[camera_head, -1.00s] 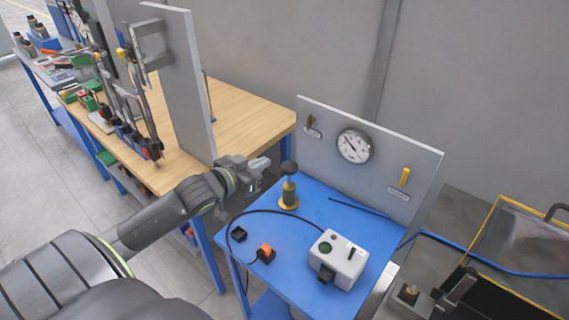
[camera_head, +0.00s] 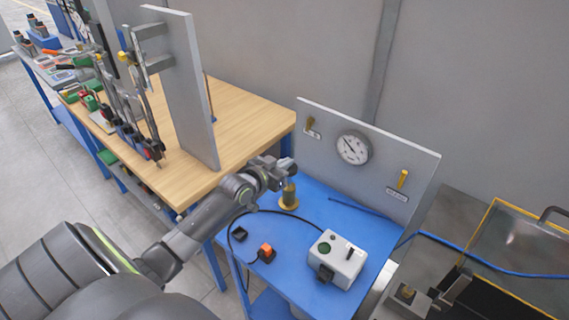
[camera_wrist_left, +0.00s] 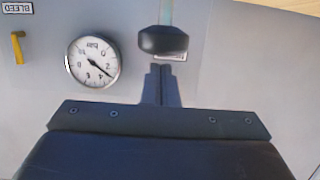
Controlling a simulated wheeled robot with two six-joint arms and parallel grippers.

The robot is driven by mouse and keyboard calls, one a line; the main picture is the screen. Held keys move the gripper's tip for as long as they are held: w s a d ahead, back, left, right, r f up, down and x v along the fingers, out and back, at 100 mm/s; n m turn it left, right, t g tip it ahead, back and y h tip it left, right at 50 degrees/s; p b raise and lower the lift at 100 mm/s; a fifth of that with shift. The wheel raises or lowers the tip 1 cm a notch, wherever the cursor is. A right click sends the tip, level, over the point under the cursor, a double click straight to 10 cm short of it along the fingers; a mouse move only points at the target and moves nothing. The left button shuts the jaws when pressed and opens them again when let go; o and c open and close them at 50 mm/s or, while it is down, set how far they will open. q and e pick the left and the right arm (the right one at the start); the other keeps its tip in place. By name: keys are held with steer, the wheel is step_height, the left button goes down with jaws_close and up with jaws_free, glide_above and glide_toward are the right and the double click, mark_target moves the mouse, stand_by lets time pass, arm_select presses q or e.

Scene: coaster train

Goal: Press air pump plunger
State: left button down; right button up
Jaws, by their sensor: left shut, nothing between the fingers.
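The air pump (camera_head: 289,198) stands upright on the blue table, with a brass base and body. Its dark plunger knob is hidden or merges with my left gripper (camera_head: 289,166) in the head view. In the left wrist view the dark rounded knob (camera_wrist_left: 163,40) shows just beyond my left fingertips (camera_wrist_left: 161,68). The left fingers are shut with nothing between them. I cannot tell whether they touch the knob. A round white gauge (camera_head: 353,148) is on the grey panel behind; it also shows in the left wrist view (camera_wrist_left: 92,61). My right gripper is not in view.
A white box with a green button (camera_head: 340,260), an orange switch (camera_head: 266,253) and a black cable lie on the blue table (camera_head: 335,215). A yellow lever (camera_head: 403,179) sits on the grey panel (camera_head: 385,160). A wooden bench (camera_head: 240,110) stands at the left.

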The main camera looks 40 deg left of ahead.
arm_select(q)
steer(key=shift+f, duration=0.25)
steer(key=shift+f, duration=0.1)
step_height(320, 180, down, 6)
steer(key=b, duration=0.5)
steer(key=shift+s+b, duration=0.15)
steer(key=shift+b, duration=0.15)
